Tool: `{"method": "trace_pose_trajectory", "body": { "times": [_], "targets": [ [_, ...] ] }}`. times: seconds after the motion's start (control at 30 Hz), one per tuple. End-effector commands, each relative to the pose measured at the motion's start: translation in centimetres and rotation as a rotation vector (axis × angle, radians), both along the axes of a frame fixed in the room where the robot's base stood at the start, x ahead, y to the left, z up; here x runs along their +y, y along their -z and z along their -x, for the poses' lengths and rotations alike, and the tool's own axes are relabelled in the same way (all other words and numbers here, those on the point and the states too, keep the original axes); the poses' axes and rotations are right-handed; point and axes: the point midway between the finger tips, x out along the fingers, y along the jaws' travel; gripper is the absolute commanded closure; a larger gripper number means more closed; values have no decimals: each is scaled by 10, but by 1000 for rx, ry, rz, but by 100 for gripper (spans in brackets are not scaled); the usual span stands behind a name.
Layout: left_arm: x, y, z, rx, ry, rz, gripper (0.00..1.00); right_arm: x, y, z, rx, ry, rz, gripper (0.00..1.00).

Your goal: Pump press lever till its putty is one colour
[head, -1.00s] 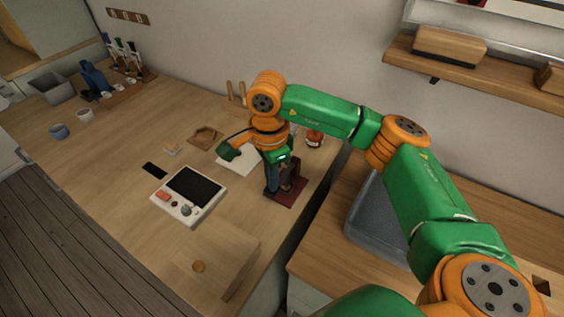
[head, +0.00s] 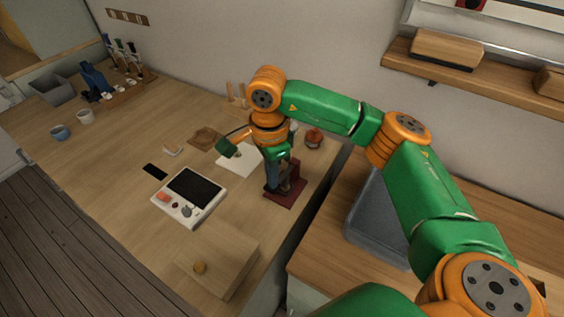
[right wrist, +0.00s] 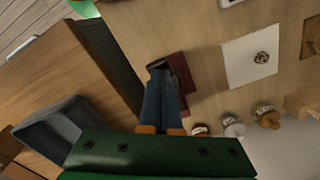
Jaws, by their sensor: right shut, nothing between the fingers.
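The press has a dark red base (head: 287,196) and stands near the right edge of the wooden bench. In the right wrist view its dark red body (right wrist: 180,70) lies just beyond my fingers, with a black part that looks like the lever end (right wrist: 158,65) at the fingertips. My right gripper (head: 271,189) points down at the press, its blue fingers shut and empty. The fingers also show in the right wrist view (right wrist: 160,78); whether they touch the lever is unclear. I cannot make out the putty or its colour. My left gripper is not in view.
A white device with a dark screen (head: 216,202) and a wooden block with a round knob (head: 225,250) stand left of the press. A white sheet (right wrist: 250,62) holds a small grey thing. Small jars (right wrist: 268,116) stand near the wall. A grey bin (head: 375,225) is right.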

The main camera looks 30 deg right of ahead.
Motion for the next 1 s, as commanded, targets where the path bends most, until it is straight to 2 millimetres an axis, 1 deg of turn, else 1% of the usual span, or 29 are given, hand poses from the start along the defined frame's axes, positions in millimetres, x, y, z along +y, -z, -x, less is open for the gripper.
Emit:
{"method": "trace_pose_trajectory", "body": {
  "times": [0.83, 1.0],
  "targets": [
    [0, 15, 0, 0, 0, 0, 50, 0, 16, 0, -1, 0, 0, 100],
    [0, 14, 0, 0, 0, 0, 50, 0, 15, 0, 0, 0, 0, 100]
  ]
}}
